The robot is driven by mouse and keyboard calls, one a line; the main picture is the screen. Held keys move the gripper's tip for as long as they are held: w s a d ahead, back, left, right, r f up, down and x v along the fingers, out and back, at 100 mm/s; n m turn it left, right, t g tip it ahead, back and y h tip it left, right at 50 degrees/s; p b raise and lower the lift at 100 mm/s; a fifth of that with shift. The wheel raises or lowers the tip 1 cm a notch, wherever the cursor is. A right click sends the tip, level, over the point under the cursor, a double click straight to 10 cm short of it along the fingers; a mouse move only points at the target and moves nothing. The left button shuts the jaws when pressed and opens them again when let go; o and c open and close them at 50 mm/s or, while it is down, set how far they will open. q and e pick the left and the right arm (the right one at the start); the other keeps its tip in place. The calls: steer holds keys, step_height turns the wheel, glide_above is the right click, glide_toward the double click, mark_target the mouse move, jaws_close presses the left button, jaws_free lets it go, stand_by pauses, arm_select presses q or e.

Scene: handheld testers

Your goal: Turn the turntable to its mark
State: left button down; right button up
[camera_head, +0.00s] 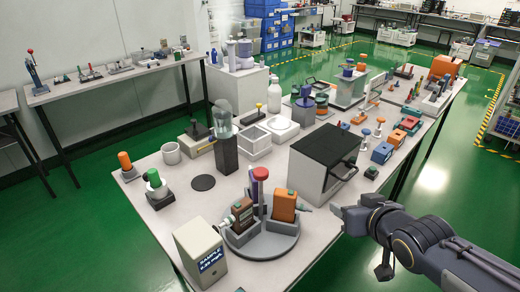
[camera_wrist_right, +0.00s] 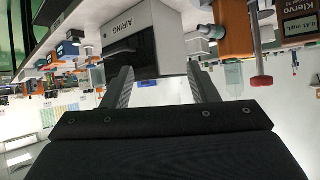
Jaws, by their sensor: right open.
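The grey round turntable (camera_head: 262,246) stands near the front of the white table, and its mark cannot be made out. On it are a brown handheld tester (camera_head: 242,214), an orange handheld tester (camera_head: 285,206) and a red-topped upright piece (camera_head: 260,174). My right gripper (camera_head: 338,214) is right of the turntable, apart from it, near the table's right edge. In the right wrist view its fingers (camera_wrist_right: 162,86) are spread with nothing between them. My left gripper is not in view.
A dark-topped box with a handle (camera_head: 325,160) stands behind the turntable; it also shows in the wrist view (camera_wrist_right: 140,42). A sample display box (camera_head: 201,254) stands at front left. A black post with a glass jar (camera_head: 224,155) stands behind.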

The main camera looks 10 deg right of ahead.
mark_target(267, 174)
steer(key=w+a+r+n+t+y, duration=0.1)
steer(key=w+a+n+y, duration=0.1)
steer(key=w+a+y, duration=0.1)
steer(key=w+a+r+n+y, duration=0.1)
steer(key=w+a+n+y, duration=0.2)
steer(key=w+a+r+n+t+y, duration=0.1)
steer(key=w+a+n+y, duration=0.2)
steer(key=y, duration=0.1)
steer(key=shift+t, duration=0.3)
steer(key=w+a+y, duration=0.1)
steer(key=a, duration=0.2)
steer(key=w+a+n+g+y, duration=0.1)
steer(key=a, duration=0.2)
steer(key=w+a+n+g+y, duration=0.1)
steer(key=a, duration=0.1)
steer(key=shift+w+a+f, duration=0.1)
steer(key=shift+w+a, duration=0.15)
steer(key=shift+a, duration=0.15)
jaws_close()
